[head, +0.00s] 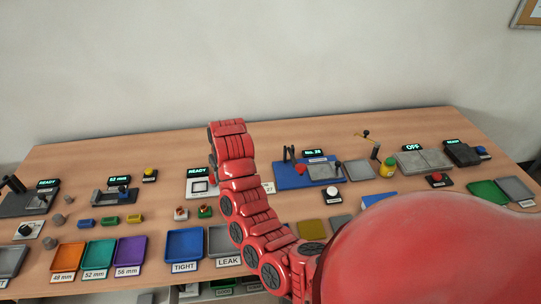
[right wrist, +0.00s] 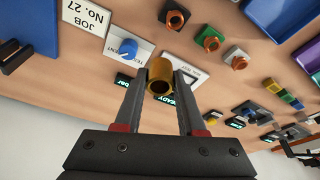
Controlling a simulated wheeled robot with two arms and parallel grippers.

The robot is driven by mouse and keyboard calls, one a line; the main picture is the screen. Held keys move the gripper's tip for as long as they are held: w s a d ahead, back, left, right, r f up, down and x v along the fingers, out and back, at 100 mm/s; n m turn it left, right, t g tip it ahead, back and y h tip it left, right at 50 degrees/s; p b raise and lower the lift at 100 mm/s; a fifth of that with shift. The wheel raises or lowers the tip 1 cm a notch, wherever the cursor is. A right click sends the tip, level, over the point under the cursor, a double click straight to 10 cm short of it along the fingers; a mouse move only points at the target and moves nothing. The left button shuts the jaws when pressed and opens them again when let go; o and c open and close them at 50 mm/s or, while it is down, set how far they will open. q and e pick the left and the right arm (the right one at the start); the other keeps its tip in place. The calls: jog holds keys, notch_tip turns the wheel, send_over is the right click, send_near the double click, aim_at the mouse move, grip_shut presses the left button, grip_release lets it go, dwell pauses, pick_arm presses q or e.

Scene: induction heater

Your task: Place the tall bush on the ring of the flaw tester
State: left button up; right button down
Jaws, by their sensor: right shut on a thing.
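In the right wrist view my right gripper (right wrist: 160,92) is shut on a brass-coloured hollow bush (right wrist: 160,70), apparently the tall bush. Its open end shows between the fingertips. Behind it are a white panel (right wrist: 188,70) and a green READY display (right wrist: 186,100), partly hidden by the fingers. In the head view a white unit (head: 193,194) with a READY display, perhaps the flaw tester, stands left of my red right arm. I cannot make out its ring, nor whether the bush touches anything. My right gripper is hidden behind the arm there. My left gripper is not in view.
Small bushes on coloured holders stand nearby, one on a green holder (head: 204,211). A blue TIGHT tray (head: 184,245) and a grey LEAK tray (head: 219,240) lie in front. A blue fixture (head: 292,177) stands right of my arm. A blue-knob panel (right wrist: 128,48) is close by.

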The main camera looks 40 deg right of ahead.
jog(key=f, duration=0.2)
jog(key=d+f, duration=0.1)
jog(key=f, duration=0.1)
jog(key=d+f+p, duration=0.1)
jog(key=f, duration=0.1)
notch_tip(320, 180, down, 4)
jog(key=shift+p, duration=0.7)
jog(key=shift+f, duration=0.3)
jog(key=c, duration=0.8)
grip_release()
jog(key=shift+o, duration=0.2)
